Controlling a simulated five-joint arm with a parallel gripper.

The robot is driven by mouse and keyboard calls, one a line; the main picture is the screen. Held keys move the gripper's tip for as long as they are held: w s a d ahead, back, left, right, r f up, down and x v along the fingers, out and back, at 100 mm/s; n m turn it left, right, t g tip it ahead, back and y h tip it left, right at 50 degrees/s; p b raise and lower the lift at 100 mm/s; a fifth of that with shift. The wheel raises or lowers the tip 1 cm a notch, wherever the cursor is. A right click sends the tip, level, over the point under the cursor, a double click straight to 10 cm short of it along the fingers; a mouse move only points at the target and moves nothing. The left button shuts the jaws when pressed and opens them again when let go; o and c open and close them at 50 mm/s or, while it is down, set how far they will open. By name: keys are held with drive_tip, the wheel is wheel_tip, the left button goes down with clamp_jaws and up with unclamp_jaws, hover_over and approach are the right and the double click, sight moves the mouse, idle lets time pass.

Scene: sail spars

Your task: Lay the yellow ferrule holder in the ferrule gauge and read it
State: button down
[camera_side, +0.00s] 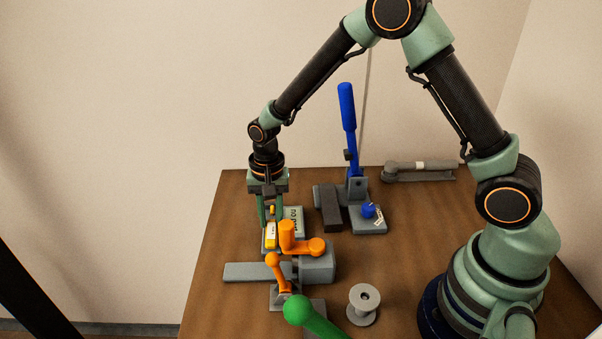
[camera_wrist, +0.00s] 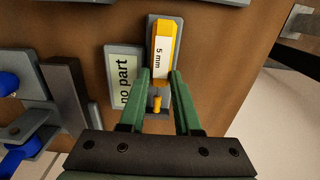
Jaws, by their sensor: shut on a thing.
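The yellow ferrule holder (camera_wrist: 165,42) carries a white label reading "5 mm"; it also shows in the side view (camera_side: 271,236). My gripper (camera_wrist: 161,76) is shut on it, with one green finger on each side; the gripper is also in the side view (camera_side: 270,221). A small yellow-orange peg (camera_wrist: 157,103) shows between the fingers. The ferrule gauge has a grey block (camera_wrist: 151,27) under or just behind the holder. Its display (camera_wrist: 124,79), beside the holder, reads "no part". I cannot tell whether the holder rests fully in the gauge.
A blue-handled lever press (camera_side: 348,120) stands behind and right of the gauge. A grey fixture with an orange handle (camera_side: 289,240) is close in front. A green-knobbed lever (camera_side: 299,310), a grey spool (camera_side: 363,300) and a long grey tool (camera_side: 420,170) are nearby.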

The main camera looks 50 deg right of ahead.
drive_tip(key=shift+f, duration=0.25)
drive_tip(key=c, duration=0.5)
unclamp_jaws()
drive_tip(key=shift+c, duration=0.9)
drive_tip(key=shift+r, duration=3.5)
drive_tip(key=shift+r, duration=0.15)
